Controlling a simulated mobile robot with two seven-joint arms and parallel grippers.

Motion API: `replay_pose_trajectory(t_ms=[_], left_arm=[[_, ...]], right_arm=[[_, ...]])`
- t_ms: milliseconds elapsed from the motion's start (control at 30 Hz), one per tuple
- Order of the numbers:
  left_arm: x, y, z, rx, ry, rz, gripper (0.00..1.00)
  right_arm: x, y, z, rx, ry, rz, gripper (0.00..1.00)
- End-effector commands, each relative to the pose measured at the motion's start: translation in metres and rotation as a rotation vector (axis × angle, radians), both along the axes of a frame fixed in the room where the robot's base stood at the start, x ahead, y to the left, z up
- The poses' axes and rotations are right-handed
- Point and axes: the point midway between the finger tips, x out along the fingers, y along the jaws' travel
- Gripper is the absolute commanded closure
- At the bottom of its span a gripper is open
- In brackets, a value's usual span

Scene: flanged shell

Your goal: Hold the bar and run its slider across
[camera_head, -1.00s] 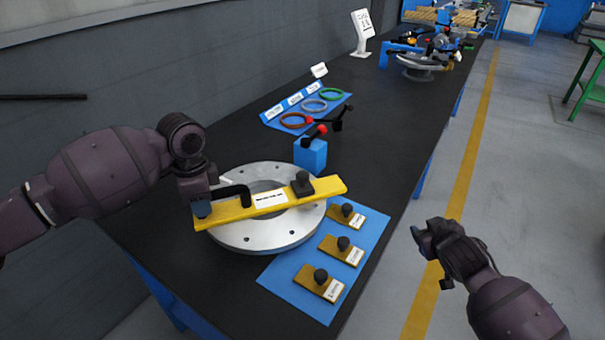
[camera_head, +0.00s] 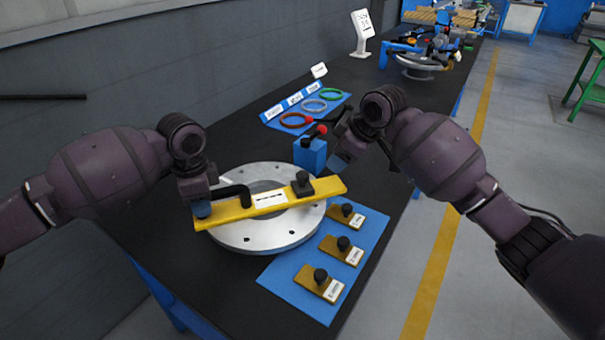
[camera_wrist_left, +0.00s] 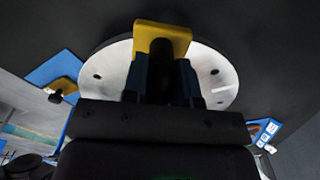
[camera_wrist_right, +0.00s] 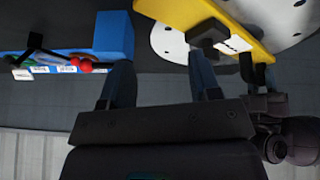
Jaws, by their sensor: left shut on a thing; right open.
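The yellow bar (camera_head: 235,211) lies across the round metal flange (camera_head: 262,239), with a white label on its face. A black handle (camera_head: 233,191) stands at its left end. The slider (camera_head: 303,185), a black block with a knob, sits on the bar toward its right end. My left gripper (camera_head: 203,208) is shut on the bar's handle at the left end; the left wrist view shows the handle (camera_wrist_left: 160,60) between its fingers. My right gripper (camera_head: 340,160) is open and empty, above and right of the slider. The slider (camera_wrist_right: 207,34) shows just beyond its fingertips in the right wrist view.
A blue block (camera_head: 311,155) with a red-knobbed lever stands behind the flange, close to my right gripper. A blue mat (camera_head: 294,268) with several knobbed yellow plates lies in front right. Coloured rings (camera_head: 313,105) lie on a blue board behind. The table's right edge is near.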

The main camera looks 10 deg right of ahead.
Motion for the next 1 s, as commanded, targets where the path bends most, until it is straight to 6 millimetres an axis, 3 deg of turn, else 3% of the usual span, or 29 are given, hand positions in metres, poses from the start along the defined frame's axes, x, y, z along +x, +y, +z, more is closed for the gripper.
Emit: replay_pose_trajectory(t_ms=[200, 467, 667, 1000], left_arm=[[0.000, 0.000, -0.001, 0.000, 0.002, 0.000, 1.00], [0.000, 0.000, -0.001, 0.000, 0.002, 0.000, 1.00], [0.000, 0.000, -0.001, 0.000, 0.002, 0.000, 1.00], [0.000, 0.000, -0.001, 0.000, 0.002, 0.000, 1.00]], right_arm=[[-0.006, 0.031, 0.046, -0.030, 0.090, 0.249, 0.43], [-0.014, 0.044, 0.069, -0.046, 0.142, 0.390, 0.43], [-0.013, 0.051, 0.055, -0.044, 0.148, 0.401, 0.43], [-0.008, 0.073, 0.001, -0.045, 0.148, 0.400, 0.43]])
